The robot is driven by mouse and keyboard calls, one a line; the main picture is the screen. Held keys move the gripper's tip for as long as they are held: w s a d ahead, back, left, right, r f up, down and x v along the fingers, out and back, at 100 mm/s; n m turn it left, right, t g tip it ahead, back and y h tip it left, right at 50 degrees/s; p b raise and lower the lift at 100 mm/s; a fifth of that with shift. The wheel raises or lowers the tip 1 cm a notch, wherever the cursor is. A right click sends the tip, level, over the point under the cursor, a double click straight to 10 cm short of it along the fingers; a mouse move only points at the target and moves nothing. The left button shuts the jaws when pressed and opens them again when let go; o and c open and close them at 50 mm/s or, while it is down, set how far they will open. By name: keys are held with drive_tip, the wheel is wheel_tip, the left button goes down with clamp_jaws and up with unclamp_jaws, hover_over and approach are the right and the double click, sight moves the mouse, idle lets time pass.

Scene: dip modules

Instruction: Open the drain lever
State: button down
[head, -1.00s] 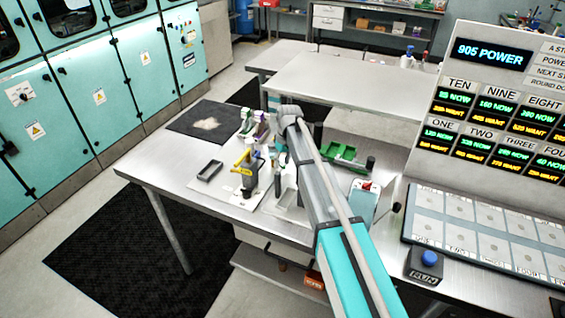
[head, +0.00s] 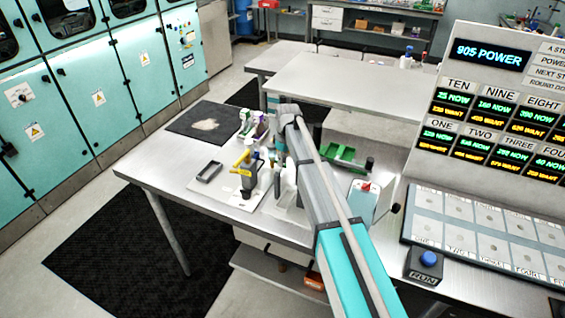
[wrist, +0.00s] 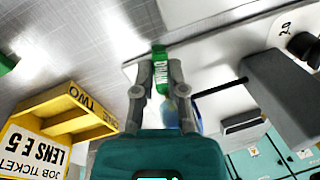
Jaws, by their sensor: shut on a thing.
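The green drain lever (wrist: 160,72), marked DRAIN, shows at the centre of the wrist view. My gripper (wrist: 158,92) has one grey finger on each side of it and is shut on it. A blue rounded part shows just behind the fingers, partly hidden by the right finger. In the head view my arm reaches down to the bench beside the small station with the yellow handle (head: 242,168). The arm hides most of the gripper and the lever there.
A yellow tray (wrist: 62,112) with a job ticket reading LENS E 5 is at left in the wrist view. A grey block (wrist: 285,95) with a black rod stands at right. On the bench are a green holder (head: 345,155) and a dark mat (head: 203,122).

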drive_tip(key=shift+w+n, duration=0.2)
drive_tip(key=shift+n, duration=0.4)
drive_tip(key=c, duration=0.7)
unclamp_jaws()
drive_tip(key=shift+r, duration=0.15)
